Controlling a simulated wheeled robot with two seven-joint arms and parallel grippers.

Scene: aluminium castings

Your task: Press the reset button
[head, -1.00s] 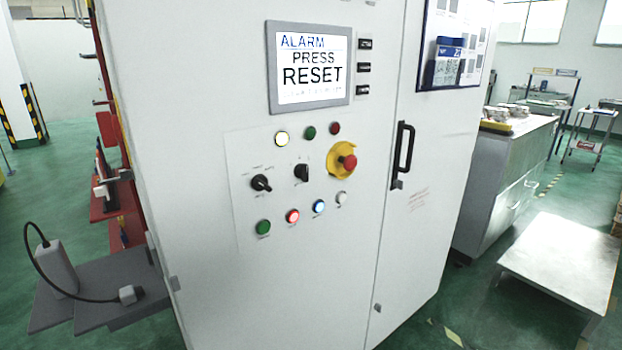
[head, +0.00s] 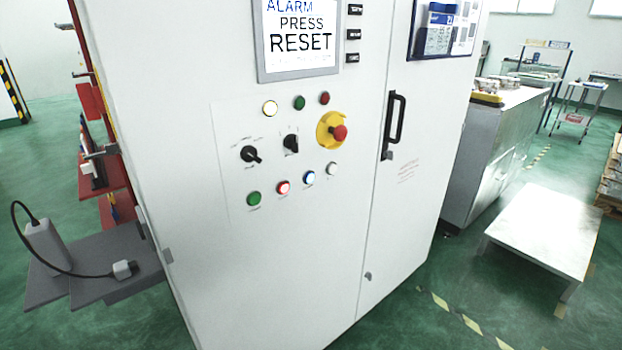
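A white control cabinet (head: 270,270) fills the middle of the head view. Its screen (head: 301,40) reads "ALARM PRESS RESET" and is cut by the top edge. The bottom row of buttons has a green one (head: 254,199), a lit red one (head: 283,187), a lit blue one (head: 309,178) and a white one (head: 332,169). Their labels are too small to read, so I cannot tell by text which is reset. Above them are a lit yellowish-white lamp (head: 270,108), two black rotary switches and a red emergency stop (head: 338,132) on yellow. Neither gripper is in view.
A black door handle (head: 394,122) sticks out right of the panel. A low white table (head: 545,235) and a grey cabinet (head: 490,150) stand to the right. Grey shelves (head: 75,270) with a cabled device are at lower left.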

